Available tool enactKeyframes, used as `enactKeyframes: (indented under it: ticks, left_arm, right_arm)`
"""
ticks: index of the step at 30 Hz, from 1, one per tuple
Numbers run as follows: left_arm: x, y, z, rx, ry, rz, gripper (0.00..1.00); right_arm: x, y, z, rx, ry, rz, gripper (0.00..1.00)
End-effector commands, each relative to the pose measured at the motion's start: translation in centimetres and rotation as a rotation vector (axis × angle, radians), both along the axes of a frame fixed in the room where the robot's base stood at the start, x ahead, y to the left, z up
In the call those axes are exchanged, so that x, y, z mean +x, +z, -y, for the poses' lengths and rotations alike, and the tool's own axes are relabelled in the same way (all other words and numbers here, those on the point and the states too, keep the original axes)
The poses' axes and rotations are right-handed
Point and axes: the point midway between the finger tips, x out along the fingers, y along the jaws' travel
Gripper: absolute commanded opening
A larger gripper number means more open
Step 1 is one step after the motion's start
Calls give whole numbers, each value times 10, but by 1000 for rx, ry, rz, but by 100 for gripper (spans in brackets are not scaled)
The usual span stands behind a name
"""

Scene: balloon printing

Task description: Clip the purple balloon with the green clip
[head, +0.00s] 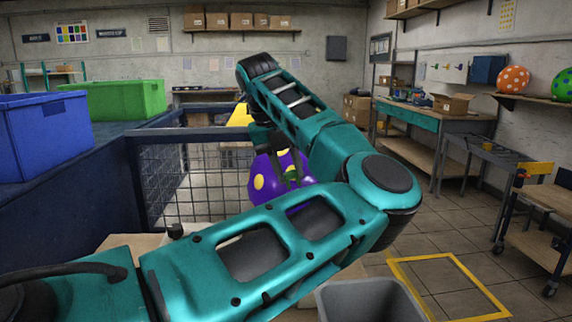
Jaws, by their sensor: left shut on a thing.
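The purple balloon (261,189) with yellow dots shows in the middle of the head view, partly hidden by my left arm. My left arm comes in from the left, bends at the right and reaches back over the balloon. Its gripper (294,178) points down in front of the balloon and is shut on a small dark green piece, which looks like the green clip (293,172). The piece overlaps the balloon in the picture; whether it touches it I cannot tell. The balloon's neck is hidden. My right gripper is not in view.
A wire mesh fence (190,180) stands left of the balloon. A blue bin (45,135) and a green bin (125,100) sit on the blue surface at left. A grey bin (370,300) stands at the bottom. Orange (513,79) and green (563,86) balloons rest on a right shelf.

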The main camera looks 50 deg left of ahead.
Motion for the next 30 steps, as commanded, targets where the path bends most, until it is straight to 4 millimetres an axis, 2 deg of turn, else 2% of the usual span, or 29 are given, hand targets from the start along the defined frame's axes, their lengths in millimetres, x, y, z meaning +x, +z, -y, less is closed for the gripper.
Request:
enactKeyframes:
  ticks: [30]
  left_arm:
    - [19, -60, 5, 1, -2, 0, 11]
  right_arm:
    - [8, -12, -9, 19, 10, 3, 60]
